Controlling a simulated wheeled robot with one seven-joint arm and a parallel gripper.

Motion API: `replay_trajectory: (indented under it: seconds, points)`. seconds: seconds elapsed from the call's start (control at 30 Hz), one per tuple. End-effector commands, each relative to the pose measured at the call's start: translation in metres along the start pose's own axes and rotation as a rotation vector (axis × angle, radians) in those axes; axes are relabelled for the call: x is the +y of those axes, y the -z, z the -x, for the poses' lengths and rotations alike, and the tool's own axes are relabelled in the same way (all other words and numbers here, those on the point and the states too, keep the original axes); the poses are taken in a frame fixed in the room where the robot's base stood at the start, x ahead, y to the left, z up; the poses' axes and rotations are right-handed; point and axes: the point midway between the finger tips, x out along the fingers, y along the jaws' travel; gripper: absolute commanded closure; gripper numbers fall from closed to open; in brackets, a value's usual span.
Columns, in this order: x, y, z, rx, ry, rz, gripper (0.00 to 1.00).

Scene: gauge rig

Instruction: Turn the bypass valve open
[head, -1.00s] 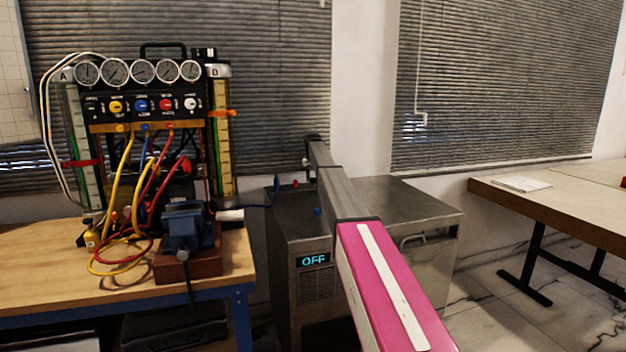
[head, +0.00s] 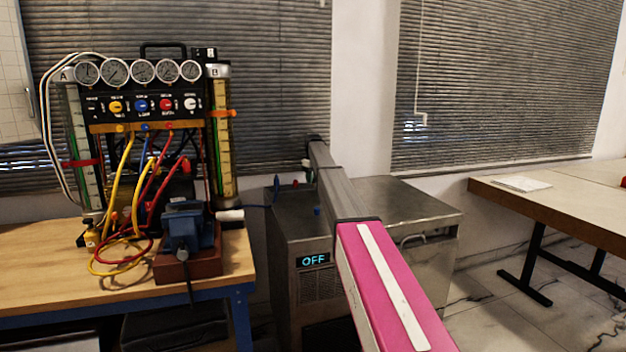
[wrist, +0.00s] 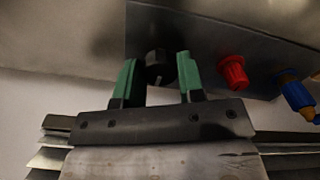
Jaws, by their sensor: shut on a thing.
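In the wrist view, my gripper (wrist: 157,61) has its two green fingers on either side of a round black knob (wrist: 160,70) with a light mark, and is shut on it. The knob sits on a grey metal panel (wrist: 205,50). No label shows, so I cannot tell from the picture whether it is the bypass valve. In the head view my arm reaches to the metal cabinet (head: 390,200); the fingers and black knob are hidden or too small to make out there. The cabinet's display (head: 313,260) reads OFF.
A red knob (wrist: 233,72) and a blue fitting (wrist: 294,92) stand right of the black knob. Left of the cabinet, a wooden bench (head: 50,255) holds a gauge rig (head: 143,100) with hoses and a blue vise (head: 185,228). Another table (head: 560,205) stands at right.

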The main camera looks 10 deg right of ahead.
Motion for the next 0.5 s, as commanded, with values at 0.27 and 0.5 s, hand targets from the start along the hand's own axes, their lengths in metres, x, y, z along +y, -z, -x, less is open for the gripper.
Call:
replay_trajectory:
  seconds: [0.27,0.5]
  points:
    - [0.0000,-0.0002,-0.0005,0.000,-0.001,0.081,0.88]
    - [-0.0001,-0.0002,-0.0005,0.000,0.000,0.096,0.88]
